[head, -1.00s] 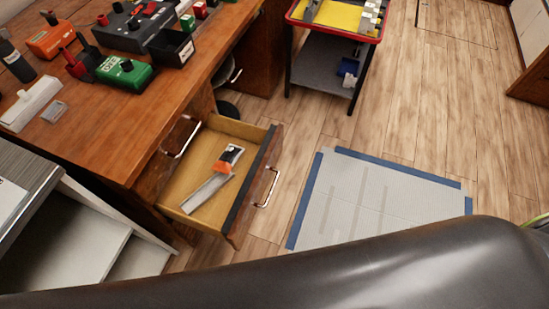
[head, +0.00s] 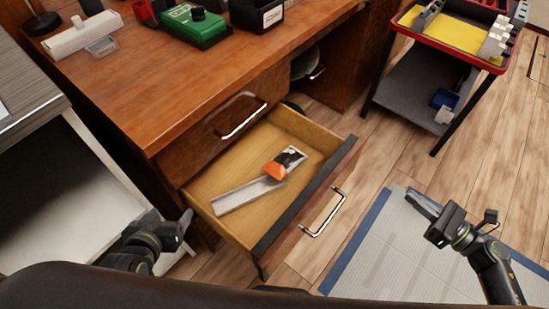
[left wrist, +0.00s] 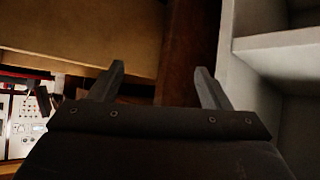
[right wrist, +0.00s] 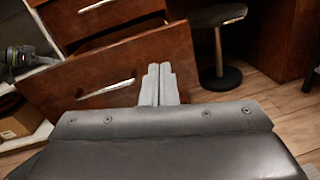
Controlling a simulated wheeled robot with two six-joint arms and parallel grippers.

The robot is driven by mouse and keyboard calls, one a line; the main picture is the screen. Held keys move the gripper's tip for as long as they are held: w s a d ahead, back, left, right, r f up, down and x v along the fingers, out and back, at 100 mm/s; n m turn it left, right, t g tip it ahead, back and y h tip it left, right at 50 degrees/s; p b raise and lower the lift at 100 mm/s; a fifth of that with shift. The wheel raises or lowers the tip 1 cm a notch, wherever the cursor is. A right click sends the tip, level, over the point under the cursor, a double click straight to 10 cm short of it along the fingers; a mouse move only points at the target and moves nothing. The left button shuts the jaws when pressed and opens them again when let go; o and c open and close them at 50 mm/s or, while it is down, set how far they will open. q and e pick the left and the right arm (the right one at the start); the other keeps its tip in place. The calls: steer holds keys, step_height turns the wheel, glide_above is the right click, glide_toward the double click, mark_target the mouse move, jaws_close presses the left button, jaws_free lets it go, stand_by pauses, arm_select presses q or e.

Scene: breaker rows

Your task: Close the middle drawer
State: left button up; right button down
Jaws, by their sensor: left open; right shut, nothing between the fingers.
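The open drawer (head: 262,228) sticks out of the wooden desk, below a shut drawer (head: 215,125). Its front has a metal handle (head: 324,213); the front also shows in the right wrist view (right wrist: 60,85). Whether another drawer lies below is hidden. Inside lies a grey tool with an orange part (head: 277,170). My left gripper (head: 183,222) is open and empty, left of the drawer by the grey cabinet; its spread fingers show in the left wrist view (left wrist: 160,85). My right gripper (head: 420,203) is shut and empty, out to the right of the drawer front, fingertips pointing toward the desk (right wrist: 160,82).
A grey shelf cabinet (head: 85,205) stands close on the left. A cart with a red-rimmed top (head: 470,58) stands at the back right. A blue-edged mat (head: 385,250) lies on the floor before the drawer. A stool (right wrist: 222,78) stands under the desk.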

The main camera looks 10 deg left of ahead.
mark_target(349, 163)
arm_select(q)
steer(key=shift+s+d+r+g+h, duration=0.15)
steer(key=shift+s+d+g, duration=0.1)
steer(key=shift+s, duration=0.2)
steer(key=shift+s+d+r+g+h, duration=0.15)
steer(key=shift+s+g, duration=0.1)
steer(key=shift+s, duration=0.2)
arm_select(e)
steer(key=w+a+n, duration=0.1)
steer(key=w+a, duration=0.1)
steer(key=a, duration=0.2)
steer(key=w+a+n+g, duration=0.1)
steer(key=w+a, duration=0.2)
steer(key=a, duration=0.2)
steer(key=w+a+n+g+y, duration=0.1)
steer(key=w+a, duration=0.1)
steer(key=a, duration=0.2)
steer(key=shift+w+a+r+n, duration=0.15)
steer(key=shift+a+r+n, duration=0.05)
steer(key=shift+n, duration=0.1)
arm_select(q)
steer(key=shift+f, duration=0.1)
